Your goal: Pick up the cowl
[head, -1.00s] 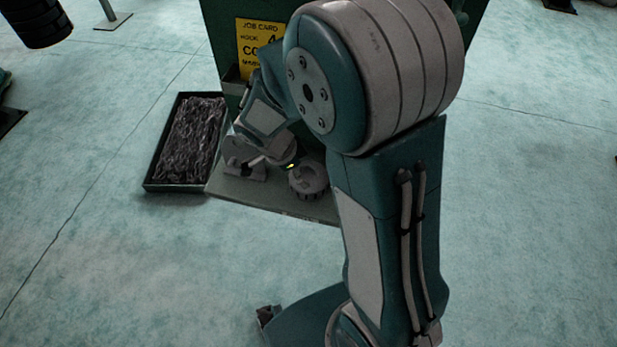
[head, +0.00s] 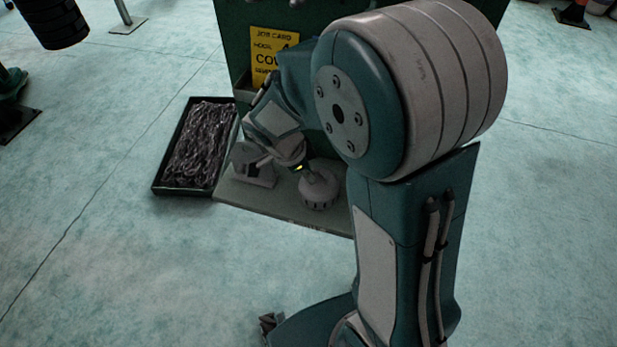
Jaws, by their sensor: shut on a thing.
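A grey, round, dome-topped piece with a notched lower rim, which I take as the cowl (head: 321,189), is at the right of the grey-green shelf (head: 270,208). It narrows to a neck at its upper left. My gripper (head: 304,170) comes down from the upper left and is shut at that neck. The fingers are small and dark here, and partly hidden by my wrist. I cannot tell whether the cowl rests on the shelf or is slightly raised, or whether another part lies under it.
A grey bracket (head: 255,168) stands on the shelf just left of my wrist. A black tray of chain (head: 157,188) lies on the floor to the left. A yellow job card (head: 268,42) hangs on the green panel behind. Open floor lies in front.

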